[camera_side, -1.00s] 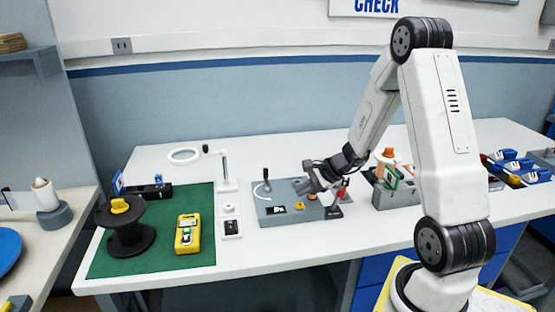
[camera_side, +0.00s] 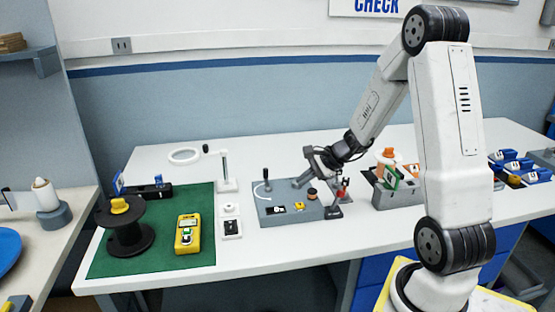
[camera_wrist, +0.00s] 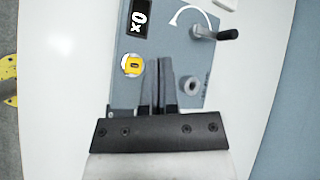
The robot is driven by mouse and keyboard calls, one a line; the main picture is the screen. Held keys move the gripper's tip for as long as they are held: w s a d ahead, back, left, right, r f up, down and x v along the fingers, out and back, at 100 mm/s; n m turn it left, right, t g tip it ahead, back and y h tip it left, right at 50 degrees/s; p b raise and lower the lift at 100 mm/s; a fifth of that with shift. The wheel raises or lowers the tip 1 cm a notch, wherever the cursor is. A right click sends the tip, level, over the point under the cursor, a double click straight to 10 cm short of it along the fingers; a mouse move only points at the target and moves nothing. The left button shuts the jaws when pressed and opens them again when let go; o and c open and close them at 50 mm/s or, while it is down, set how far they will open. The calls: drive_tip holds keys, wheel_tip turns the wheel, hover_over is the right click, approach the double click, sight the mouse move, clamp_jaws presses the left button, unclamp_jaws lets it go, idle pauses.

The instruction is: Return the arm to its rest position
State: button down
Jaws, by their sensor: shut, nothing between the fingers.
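My gripper (camera_side: 298,183) hangs over the grey-blue board (camera_side: 268,199) on the white bench in the side view. In the wrist view, the two fingers of my gripper (camera_wrist: 161,62) lie close together with nothing between them. Below them is the same board (camera_wrist: 170,50), with a yellow piece (camera_wrist: 132,65) left of the fingertips and a round grey post (camera_wrist: 191,84) to their right. A black-handled crank (camera_wrist: 226,34) shows at upper right. The gap between the fingertips and the board is hard to judge.
A green mat (camera_side: 160,261) at left bears a black spool (camera_side: 124,240) and a yellow meter (camera_side: 187,236). A white stand (camera_side: 225,172) rises between mat and board. A grey block with an orange-topped part (camera_side: 386,157) stands near my forearm. Bench space in front of the board is clear.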

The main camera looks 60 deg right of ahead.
drive_tip(key=s+a+n+g+h, duration=0.2)
drive_tip(key=s+a+n, duration=0.2)
drive_tip(key=a+n, duration=0.5)
drive_tip(key=s+a+n+g+h, duration=0.2)
drive_tip(key=s+a+n+g, duration=0.1)
drive_tip(key=a+n, duration=0.7)
drive_tip(key=shift+s+a+f+n+g, duration=0.3)
drive_tip(key=shift+s+n, duration=0.3)
drive_tip(key=shift+n, duration=0.7)
